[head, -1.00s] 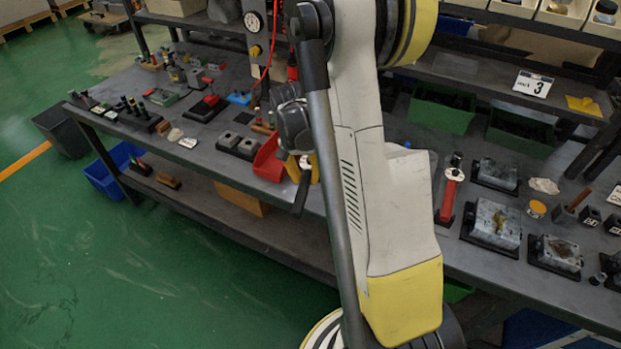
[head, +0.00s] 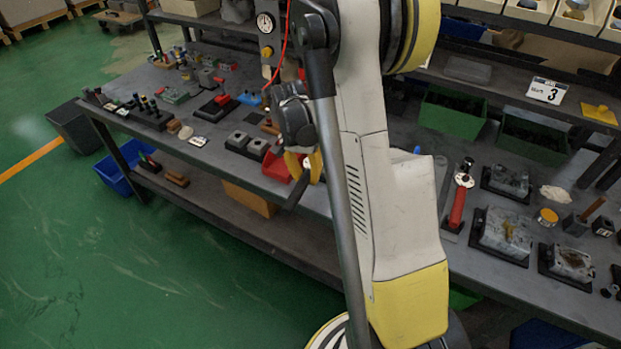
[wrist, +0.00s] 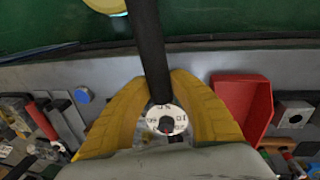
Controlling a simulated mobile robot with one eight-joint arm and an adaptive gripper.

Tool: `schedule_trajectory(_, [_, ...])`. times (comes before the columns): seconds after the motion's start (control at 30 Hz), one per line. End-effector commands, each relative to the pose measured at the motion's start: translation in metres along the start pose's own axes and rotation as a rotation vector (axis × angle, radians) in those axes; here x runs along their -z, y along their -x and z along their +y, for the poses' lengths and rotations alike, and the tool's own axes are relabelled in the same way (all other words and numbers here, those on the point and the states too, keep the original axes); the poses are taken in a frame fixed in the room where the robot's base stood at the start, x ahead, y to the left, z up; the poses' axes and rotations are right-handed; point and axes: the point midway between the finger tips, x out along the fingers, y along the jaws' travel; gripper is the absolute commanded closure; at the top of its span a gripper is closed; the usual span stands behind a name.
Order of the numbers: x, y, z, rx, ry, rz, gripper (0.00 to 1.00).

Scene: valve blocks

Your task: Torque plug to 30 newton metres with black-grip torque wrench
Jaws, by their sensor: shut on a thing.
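My gripper (wrist: 160,112) has its yellow fingers shut around a black-grip torque wrench (wrist: 148,50) with a white numbered dial at the near end. The black shaft runs away from the dial toward the top of the wrist view. In the head view my gripper (head: 302,165) hangs beside the bench's front edge, and the dark handle shows below it. Valve blocks on black bases sit at the right of the bench; the nearer-left block (head: 490,234) has a brass-coloured piece, perhaps the plug, on top. Its seating cannot be told.
A red-handled wrench (head: 457,205) lies left of the blocks. A red bin (wrist: 240,105) stands right of my gripper in the wrist view. A sign marked 3 (head: 547,91) and green bins (head: 452,112) are behind. The green floor (head: 130,270) in front is clear.

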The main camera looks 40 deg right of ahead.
Motion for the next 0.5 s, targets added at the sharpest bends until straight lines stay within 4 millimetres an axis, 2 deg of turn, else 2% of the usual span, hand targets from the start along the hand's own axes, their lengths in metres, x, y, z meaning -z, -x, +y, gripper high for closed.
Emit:
schedule_trajectory(0.2, [-0.0001,0.0016,-0.0081,0.001,-0.049,-0.008,1.0])
schedule_trajectory(0.5, [-0.0001,0.0019,-0.0091,0.001,-0.056,-0.009,1.0])
